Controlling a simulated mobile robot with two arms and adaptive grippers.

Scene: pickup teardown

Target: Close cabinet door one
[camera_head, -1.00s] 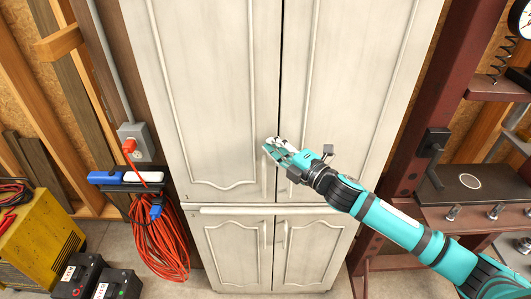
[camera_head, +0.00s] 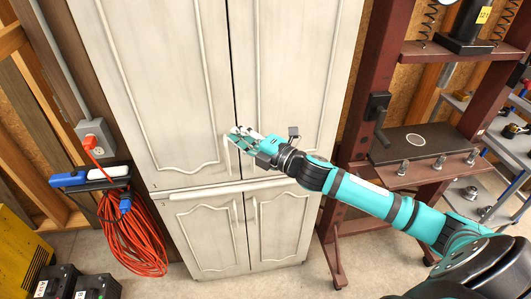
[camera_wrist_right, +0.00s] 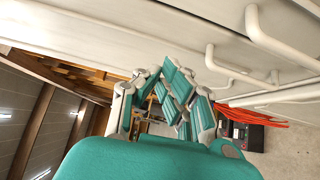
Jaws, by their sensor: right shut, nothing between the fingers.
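The tall off-white cabinet has two upper doors and two lower doors. The upper left door (camera_head: 165,90), with a small mark like a 1 at its lower left corner, looks flush or nearly flush with the upper right door (camera_head: 290,70). A thin dark gap runs between them. My right gripper (camera_head: 236,141) is shut and empty, in front of the upper left door's lower right edge. I cannot tell whether it touches. In the right wrist view its fingers (camera_wrist_right: 170,100) are beside the pale cabinet front, with door handles (camera_wrist_right: 272,38) at the upper right. My left gripper is out of view.
An orange cord coil (camera_head: 135,235) hangs left of the cabinet below a grey outlet box (camera_head: 96,135). Black batteries (camera_head: 75,283) and a yellow machine (camera_head: 20,250) stand lower left. A dark red press frame (camera_head: 360,110) stands right. Some floor before the cabinet is clear.

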